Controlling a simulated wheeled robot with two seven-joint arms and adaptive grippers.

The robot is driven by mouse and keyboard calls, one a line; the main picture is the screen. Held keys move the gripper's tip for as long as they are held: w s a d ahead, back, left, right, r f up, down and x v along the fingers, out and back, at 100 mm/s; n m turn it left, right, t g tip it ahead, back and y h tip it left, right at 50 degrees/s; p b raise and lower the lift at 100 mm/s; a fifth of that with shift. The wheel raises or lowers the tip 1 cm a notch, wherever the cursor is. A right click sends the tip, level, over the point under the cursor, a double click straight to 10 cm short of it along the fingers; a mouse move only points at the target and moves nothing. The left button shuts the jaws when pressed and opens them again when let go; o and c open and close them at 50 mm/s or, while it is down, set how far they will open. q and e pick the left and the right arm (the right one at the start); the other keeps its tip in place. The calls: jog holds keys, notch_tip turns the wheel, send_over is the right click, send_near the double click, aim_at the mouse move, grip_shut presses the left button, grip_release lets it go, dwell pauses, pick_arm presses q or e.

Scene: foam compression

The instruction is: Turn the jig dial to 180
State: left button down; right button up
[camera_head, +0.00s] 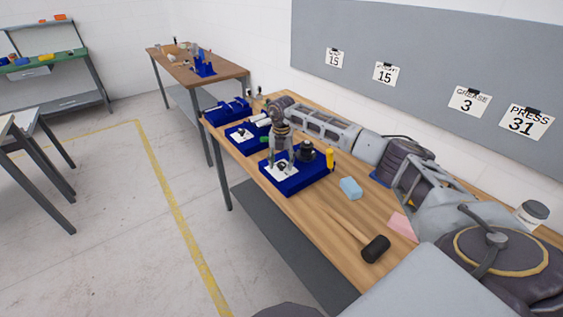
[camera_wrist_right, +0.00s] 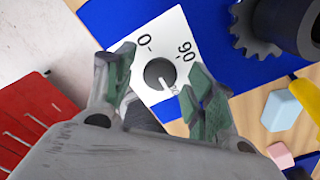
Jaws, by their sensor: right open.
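The jig dial is a dark round knob (camera_wrist_right: 160,73) on a white plate (camera_wrist_right: 172,32) marked 0 and 90, with another label partly hidden near the knob's lower right. A light mark shows at the knob's lower edge, pointing toward that label. The plate sits on a blue jig base (camera_head: 296,187) on the wooden bench. My right gripper (camera_head: 281,151) is over the dial, pointing down. In the wrist view its green-padded fingers are open on either side of the knob, with visible gaps. My left gripper is not in view.
A black geared post (camera_head: 306,150) and a yellow-handled tool (camera_head: 330,158) stand right of the dial. A light blue block (camera_head: 350,188), a pink block (camera_head: 403,226) and a mallet (camera_head: 375,248) lie nearer. Another blue fixture (camera_head: 246,134) is beyond.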

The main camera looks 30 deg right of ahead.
aim_at(281, 164)
notch_tip(281, 164, up, 12)
dwell(0.7)
jog(key=shift+a+f, duration=0.1)
dwell(0.4)
